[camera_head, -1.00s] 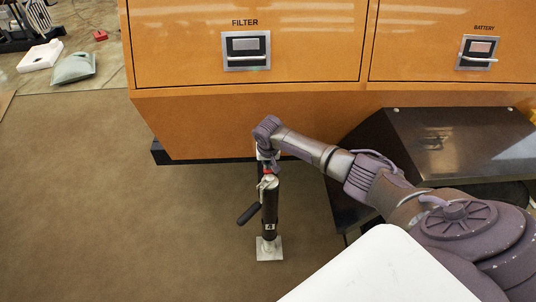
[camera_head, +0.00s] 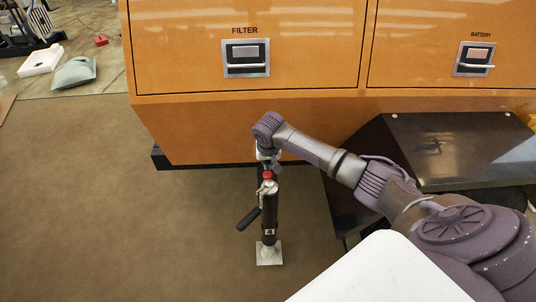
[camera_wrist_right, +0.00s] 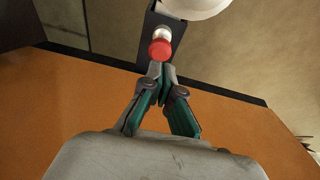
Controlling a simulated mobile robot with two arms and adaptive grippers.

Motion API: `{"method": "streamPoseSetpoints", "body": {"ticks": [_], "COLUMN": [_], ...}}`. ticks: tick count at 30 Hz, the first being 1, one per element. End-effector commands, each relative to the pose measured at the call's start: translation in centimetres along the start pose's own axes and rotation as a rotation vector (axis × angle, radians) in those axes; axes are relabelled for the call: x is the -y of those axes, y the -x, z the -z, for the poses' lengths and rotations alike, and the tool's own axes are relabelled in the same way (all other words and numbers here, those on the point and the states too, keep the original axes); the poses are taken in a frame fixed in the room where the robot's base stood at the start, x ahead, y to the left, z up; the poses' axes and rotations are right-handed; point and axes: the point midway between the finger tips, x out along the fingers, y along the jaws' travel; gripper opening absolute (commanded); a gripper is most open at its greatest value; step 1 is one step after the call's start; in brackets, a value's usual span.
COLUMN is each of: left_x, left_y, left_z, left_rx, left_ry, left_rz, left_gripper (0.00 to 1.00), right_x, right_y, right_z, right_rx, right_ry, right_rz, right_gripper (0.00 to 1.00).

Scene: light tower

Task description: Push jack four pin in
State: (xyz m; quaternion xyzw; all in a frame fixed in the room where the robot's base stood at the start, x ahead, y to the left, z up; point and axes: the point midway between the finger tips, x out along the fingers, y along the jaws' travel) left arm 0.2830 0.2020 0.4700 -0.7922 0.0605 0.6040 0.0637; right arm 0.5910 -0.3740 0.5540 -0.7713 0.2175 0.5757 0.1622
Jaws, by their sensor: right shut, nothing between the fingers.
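The jack marked 4 (camera_head: 269,215) stands upright on a square foot plate (camera_head: 269,253) below the orange cabinet. Its red-headed pin (camera_head: 267,175) shows near the top of the jack, just below my right wrist. In the right wrist view the round red pin head (camera_wrist_right: 161,48) sits on a pale stem at a dark bracket (camera_wrist_right: 160,20). My right gripper (camera_wrist_right: 162,72) is shut and empty, its fingertips close to the red head. I cannot tell whether they touch it. In the head view my wrist mostly hides these fingers. My left gripper is out of view.
The orange cabinet (camera_head: 200,125) with FILTER and BATTERY latches overhangs the jack. A black crank handle (camera_head: 247,219) sticks out left of the jack. A dark metal box (camera_head: 450,150) stands to the right under my arm.

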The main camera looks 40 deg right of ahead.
Motion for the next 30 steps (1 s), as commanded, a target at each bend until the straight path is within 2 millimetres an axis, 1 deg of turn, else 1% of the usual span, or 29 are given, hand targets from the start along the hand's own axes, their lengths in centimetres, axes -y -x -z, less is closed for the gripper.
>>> {"method": "streamPoseSetpoints", "body": {"ticks": [1,3,6,10,15,30], "left_x": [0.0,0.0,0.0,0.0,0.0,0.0], "left_y": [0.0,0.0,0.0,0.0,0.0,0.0], "left_z": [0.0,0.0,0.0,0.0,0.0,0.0], "left_rx": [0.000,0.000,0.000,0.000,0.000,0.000], "left_ry": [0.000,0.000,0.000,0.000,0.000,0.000], "left_rz": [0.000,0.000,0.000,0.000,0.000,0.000], "left_gripper": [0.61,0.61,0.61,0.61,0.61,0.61], "right_x": [0.0,0.0,0.0,0.1,0.1,0.1], "right_y": [1.2,2.7,4.4,5.8,6.5,6.5], "right_z": [0.1,0.1,0.2,0.2,0.3,0.3], "right_rx": [-0.005,-0.006,-0.008,-0.008,-0.008,-0.009], "right_ry": [0.002,0.001,0.000,0.000,-0.002,-0.001], "right_rz": [0.002,0.003,0.003,0.004,0.004,0.004], "right_gripper": [0.00,0.00,0.00,0.00,0.00,0.00]}}
